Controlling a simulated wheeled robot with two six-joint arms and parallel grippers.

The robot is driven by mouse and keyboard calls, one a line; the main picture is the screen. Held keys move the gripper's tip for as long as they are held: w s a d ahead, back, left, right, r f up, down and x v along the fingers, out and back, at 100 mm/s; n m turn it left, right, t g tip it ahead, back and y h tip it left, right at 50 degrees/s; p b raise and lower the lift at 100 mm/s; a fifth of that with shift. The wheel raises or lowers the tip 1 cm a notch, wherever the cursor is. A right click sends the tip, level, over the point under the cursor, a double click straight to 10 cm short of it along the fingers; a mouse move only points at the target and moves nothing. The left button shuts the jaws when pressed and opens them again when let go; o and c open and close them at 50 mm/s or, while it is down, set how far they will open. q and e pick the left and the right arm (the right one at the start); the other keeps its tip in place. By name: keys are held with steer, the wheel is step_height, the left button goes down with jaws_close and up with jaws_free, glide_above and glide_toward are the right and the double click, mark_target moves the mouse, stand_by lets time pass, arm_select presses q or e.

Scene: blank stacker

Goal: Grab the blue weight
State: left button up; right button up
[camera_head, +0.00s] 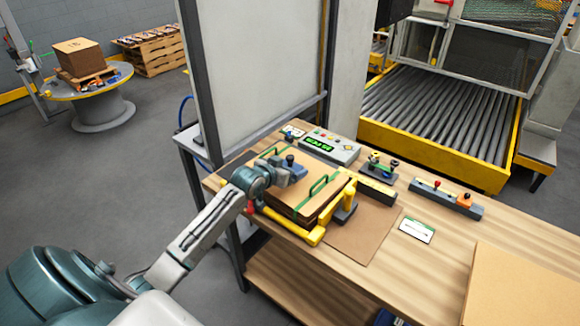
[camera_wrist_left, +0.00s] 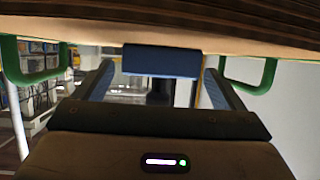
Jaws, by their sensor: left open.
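The blue weight (camera_head: 291,161) sits on top of a stack of brown boards (camera_head: 273,189) on the workbench, partly hidden by my gripper. It has a dark knob on top. In the left wrist view the weight (camera_wrist_left: 160,62) shows as a blue block against the board stack, which lies along the top of that picture. My left gripper (camera_head: 282,173) reaches in over the stack at the weight. In the left wrist view my left gripper (camera_wrist_left: 156,82) is open, with one finger on each side of the weight and gaps visible. My right gripper is not in view.
Green handles (camera_head: 318,187) stand on the stack, and a yellow corner guide (camera_head: 311,236) borders it. A control box (camera_head: 328,147) is behind it, beside a tall panel (camera_head: 258,70). Small fixtures (camera_head: 445,196) and a brown sheet (camera_head: 362,236) lie to the right.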

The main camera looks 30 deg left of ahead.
arm_select(q)
steer(key=shift+x, duration=1.1)
steer(key=shift+s, duration=0.1)
steer(key=c, duration=1.4)
steer(key=shift+r, duration=0.1)
steer(key=c, duration=0.3)
steer(key=shift+r, duration=0.1)
